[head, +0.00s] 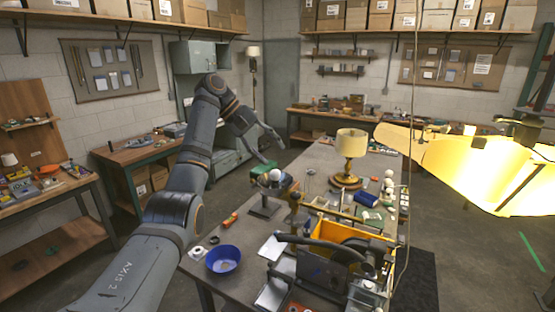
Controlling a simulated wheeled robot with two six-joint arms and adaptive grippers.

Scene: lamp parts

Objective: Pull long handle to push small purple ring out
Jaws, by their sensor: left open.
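My left arm rises from the lower left and bends down over the far part of the workbench. My left gripper (273,150) hangs above the bench, its fingers apart and empty. It is left of the table lamp and above a green box. I cannot pick out a small purple ring. No long handle can be told for certain; a dark curved bar (335,246) lies across the yellow crate (347,226) at the near right of the bench. My right gripper is not in view.
The bench (318,160) holds a lamp with a cream shade (351,143), a blue bowl (223,259), a white ball on a dark stand (275,175) and several small parts. A large glowing yellow form (465,165) fills the right side. Side benches line the walls.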

